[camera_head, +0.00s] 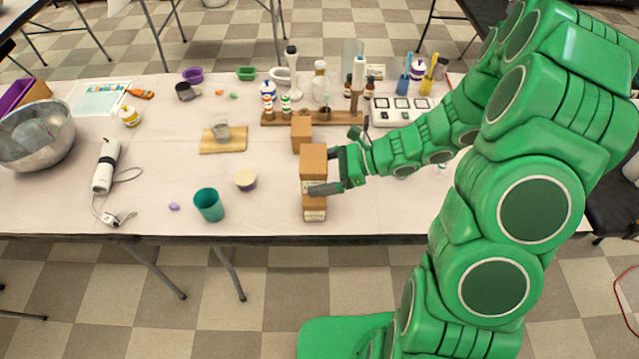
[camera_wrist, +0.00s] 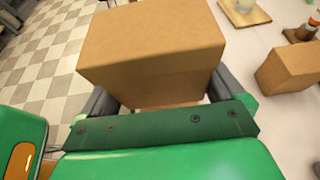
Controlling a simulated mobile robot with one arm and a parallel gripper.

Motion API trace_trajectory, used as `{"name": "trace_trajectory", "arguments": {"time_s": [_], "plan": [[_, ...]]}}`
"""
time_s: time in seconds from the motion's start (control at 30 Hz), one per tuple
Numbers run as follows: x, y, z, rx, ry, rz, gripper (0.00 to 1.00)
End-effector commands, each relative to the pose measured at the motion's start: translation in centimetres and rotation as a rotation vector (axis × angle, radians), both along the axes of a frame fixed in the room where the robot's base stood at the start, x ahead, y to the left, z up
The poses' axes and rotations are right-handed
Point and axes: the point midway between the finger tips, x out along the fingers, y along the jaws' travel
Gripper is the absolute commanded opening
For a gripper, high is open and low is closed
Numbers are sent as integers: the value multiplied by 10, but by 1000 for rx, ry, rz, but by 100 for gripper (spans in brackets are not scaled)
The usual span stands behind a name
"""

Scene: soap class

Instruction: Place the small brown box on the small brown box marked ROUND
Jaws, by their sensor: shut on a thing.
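My gripper (camera_head: 328,171) is shut on a small brown box (camera_head: 313,160), with one finger on each side of it. The held box is upright and fills the top middle of the wrist view (camera_wrist: 150,45). Directly below it in the head view is another small brown box (camera_head: 314,212) with a pale label on its front, near the table's front edge. The label is too small to read. The two boxes line up closely; I cannot tell whether they touch. A third brown box (camera_head: 301,134) stands behind them, and also shows at right in the wrist view (camera_wrist: 290,68).
A wooden rack (camera_head: 290,118) with bottles stands behind the boxes. A teal cup (camera_head: 209,204) and a small round tub (camera_head: 246,180) are to the left. A wooden board (camera_head: 223,146) lies farther back. The table's front edge (camera_head: 270,238) is close to the lower box.

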Motion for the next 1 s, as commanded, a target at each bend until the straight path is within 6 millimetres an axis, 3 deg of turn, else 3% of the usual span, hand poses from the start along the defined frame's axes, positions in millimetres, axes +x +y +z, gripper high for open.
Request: {"name": "trace_trajectory", "arguments": {"time_s": [0.27, 0.6, 1.0], "plan": [[0, 0, -12, -1, 0, 0, 61], [0, 0, -43, -1, 1, 0, 61], [0, 0, -46, -1, -1, 0, 61]]}}
